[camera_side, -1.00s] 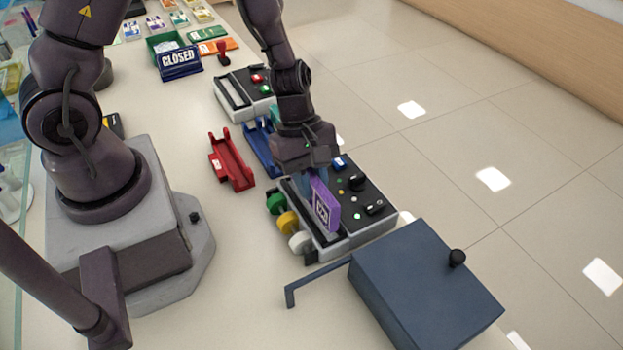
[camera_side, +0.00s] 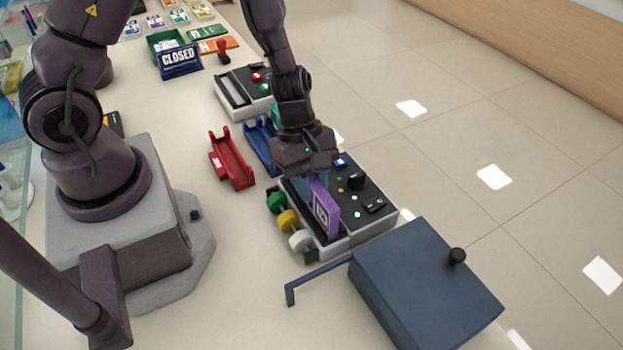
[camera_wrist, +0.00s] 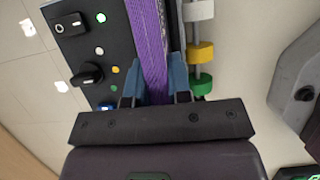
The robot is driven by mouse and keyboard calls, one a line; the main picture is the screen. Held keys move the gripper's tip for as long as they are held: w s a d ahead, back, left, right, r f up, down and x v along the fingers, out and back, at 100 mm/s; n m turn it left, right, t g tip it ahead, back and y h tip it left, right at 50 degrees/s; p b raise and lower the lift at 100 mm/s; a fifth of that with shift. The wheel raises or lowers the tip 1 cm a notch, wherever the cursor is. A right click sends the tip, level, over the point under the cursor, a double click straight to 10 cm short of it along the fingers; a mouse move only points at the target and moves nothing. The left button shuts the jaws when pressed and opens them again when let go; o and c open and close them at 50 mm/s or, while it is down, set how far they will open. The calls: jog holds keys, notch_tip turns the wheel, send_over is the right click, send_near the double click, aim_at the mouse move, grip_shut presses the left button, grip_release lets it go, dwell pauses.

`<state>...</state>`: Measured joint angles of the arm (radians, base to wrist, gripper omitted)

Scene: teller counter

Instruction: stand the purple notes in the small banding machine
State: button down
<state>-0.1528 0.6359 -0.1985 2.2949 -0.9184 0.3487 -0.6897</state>
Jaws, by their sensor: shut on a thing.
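The purple notes (camera_side: 324,212) are a bundle standing on edge at the banding machine (camera_side: 368,217), a low light-grey unit with a black control panel. My gripper (camera_side: 314,182) is above the machine, pointing down, with its blue fingers shut on the notes. In the wrist view the notes (camera_wrist: 150,45) run between the two fingers (camera_wrist: 155,82), beside the panel (camera_wrist: 95,45) with its knobs and lights. The notes' lower edge is at the machine's slot area; how deep it sits cannot be told.
Green, yellow and white rolls (camera_side: 287,220) line the machine's left side. A dark blue box (camera_side: 425,285) with a long handle stands close in front. A red holder (camera_side: 231,160) and a blue holder (camera_side: 262,147) lie behind left. A second machine (camera_side: 240,92) is farther back.

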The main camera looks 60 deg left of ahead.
jog(key=shift+f, duration=0.5)
jog(key=c, duration=1)
grip_release()
jog(key=shift+o, duration=0.2)
jog(key=shift+r, duration=3.55)
